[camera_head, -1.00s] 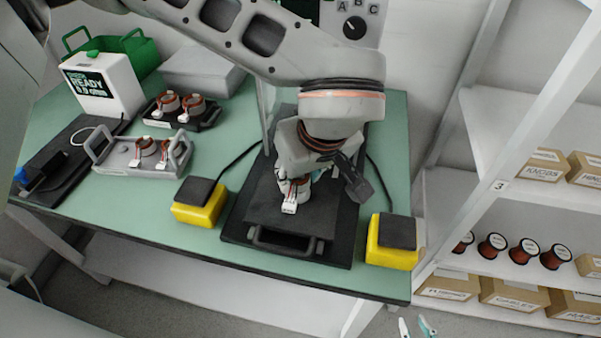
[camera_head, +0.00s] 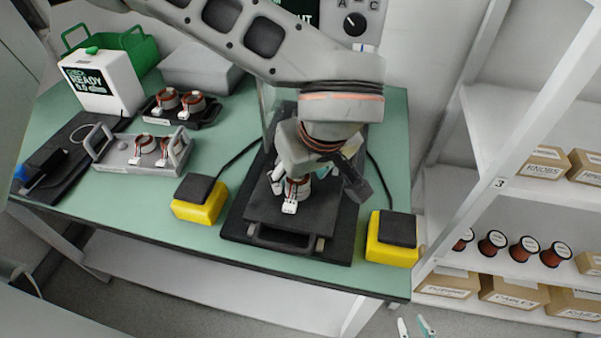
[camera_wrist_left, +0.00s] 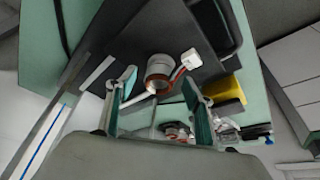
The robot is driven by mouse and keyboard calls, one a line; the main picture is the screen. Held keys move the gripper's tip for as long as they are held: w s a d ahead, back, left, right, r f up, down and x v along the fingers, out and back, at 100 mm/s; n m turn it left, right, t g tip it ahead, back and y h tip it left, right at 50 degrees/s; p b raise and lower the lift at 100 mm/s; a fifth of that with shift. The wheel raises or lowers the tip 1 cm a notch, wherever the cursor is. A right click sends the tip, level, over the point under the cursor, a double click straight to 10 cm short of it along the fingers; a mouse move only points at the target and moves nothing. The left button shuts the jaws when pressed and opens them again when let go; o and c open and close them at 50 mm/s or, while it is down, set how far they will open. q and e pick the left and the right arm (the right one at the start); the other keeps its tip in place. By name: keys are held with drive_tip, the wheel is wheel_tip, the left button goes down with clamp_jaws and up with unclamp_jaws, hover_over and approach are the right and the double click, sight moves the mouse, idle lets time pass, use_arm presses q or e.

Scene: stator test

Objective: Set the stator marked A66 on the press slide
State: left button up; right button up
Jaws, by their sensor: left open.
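A stator with a copper winding and a white connector (camera_head: 297,189) stands on the dark press slide (camera_head: 262,212). Its marking is not readable. My left gripper (camera_head: 302,180) is over it, open, with one finger on either side. In the left wrist view the stator (camera_wrist_left: 160,68) is between and beyond the open fingertips (camera_wrist_left: 158,90), apart from both, with its connector over the slide (camera_wrist_left: 140,35). My right gripper (camera_head: 414,325) shows only its fingertips at the bottom edge, apart and empty.
Yellow button boxes (camera_head: 201,200) (camera_head: 392,240) flank the press. A grey tray (camera_head: 115,158) holds two stators, and a dark tray (camera_head: 208,116) behind it holds two more. A white READY device (camera_head: 103,80) stands at the back left. Shelves with spools are at right.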

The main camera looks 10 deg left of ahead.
use_arm(q)
drive_tip(key=v, duration=1.2)
idle(0.6)
